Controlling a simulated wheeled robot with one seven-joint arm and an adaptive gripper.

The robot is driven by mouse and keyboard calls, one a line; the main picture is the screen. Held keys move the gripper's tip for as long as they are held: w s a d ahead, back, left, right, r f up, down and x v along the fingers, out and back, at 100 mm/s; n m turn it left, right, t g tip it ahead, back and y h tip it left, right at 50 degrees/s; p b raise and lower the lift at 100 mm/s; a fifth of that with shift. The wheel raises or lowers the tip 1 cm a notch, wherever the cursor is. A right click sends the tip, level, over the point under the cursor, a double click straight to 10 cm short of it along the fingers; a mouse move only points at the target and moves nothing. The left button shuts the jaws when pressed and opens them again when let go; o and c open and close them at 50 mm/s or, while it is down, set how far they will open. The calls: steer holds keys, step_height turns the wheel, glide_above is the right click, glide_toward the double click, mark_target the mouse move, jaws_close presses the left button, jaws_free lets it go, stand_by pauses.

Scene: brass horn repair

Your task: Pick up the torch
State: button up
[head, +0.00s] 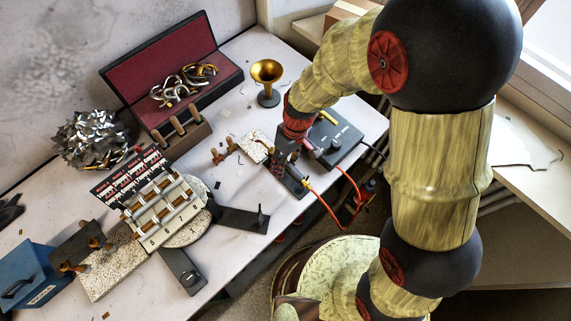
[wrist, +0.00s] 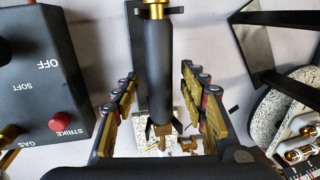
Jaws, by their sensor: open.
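The torch (wrist: 158,75) has a black cylindrical handle with a brass end at the top of the wrist view. My gripper (wrist: 159,78) is open, with one finger on each side of the handle and visible gaps between fingers and handle. In the head view my gripper (head: 287,165) is low over the right part of the bench, and the torch is mostly hidden there by my gripper and arm.
A black control box (head: 335,142) marked OFF, SOFT, STRIKE and GAS stands beside my gripper; it also shows in the wrist view (wrist: 55,85). An orange hose (head: 325,205) hangs over the bench edge. A brass bell (head: 267,75) stands behind, near an open red-lined case (head: 150,62).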

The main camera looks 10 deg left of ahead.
steer(key=shift+c, duration=0.2)
jaws_close()
stand_by(0.3)
